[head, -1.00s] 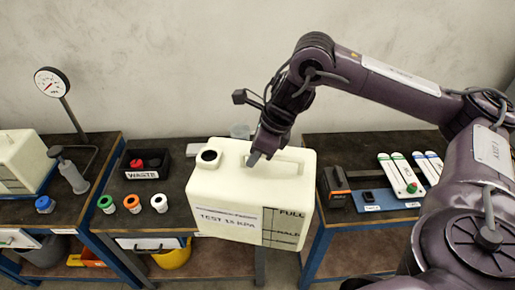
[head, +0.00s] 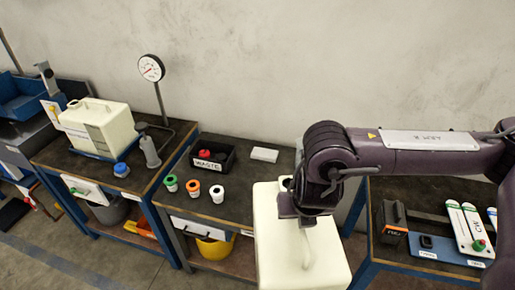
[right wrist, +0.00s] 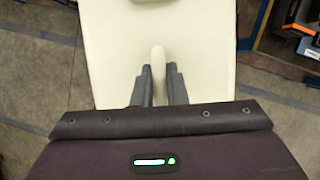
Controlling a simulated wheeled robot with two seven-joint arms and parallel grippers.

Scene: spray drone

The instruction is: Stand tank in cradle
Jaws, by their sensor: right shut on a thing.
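A large cream tank (head: 276,225) hangs from my right gripper (head: 303,218) in front of the gap between the middle and right tables. In the right wrist view, the two dark fingers (right wrist: 158,85) close on the handle of the tank (right wrist: 110,45). The tank's label is not visible now. A second cream tank (head: 108,125) stands on a blue-edged base (head: 100,154) on the left table. I cannot tell if that base is a cradle, and I make out no empty cradle. My left gripper is out of view.
The middle table (head: 235,208) holds a black WASTE bin (head: 222,165), a white block (head: 264,154) and a row of coloured-ringed caps (head: 193,188). A gauge on a stand (head: 151,68) rises from the left table. The right table holds a black box (head: 393,220) and white strips (head: 470,225).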

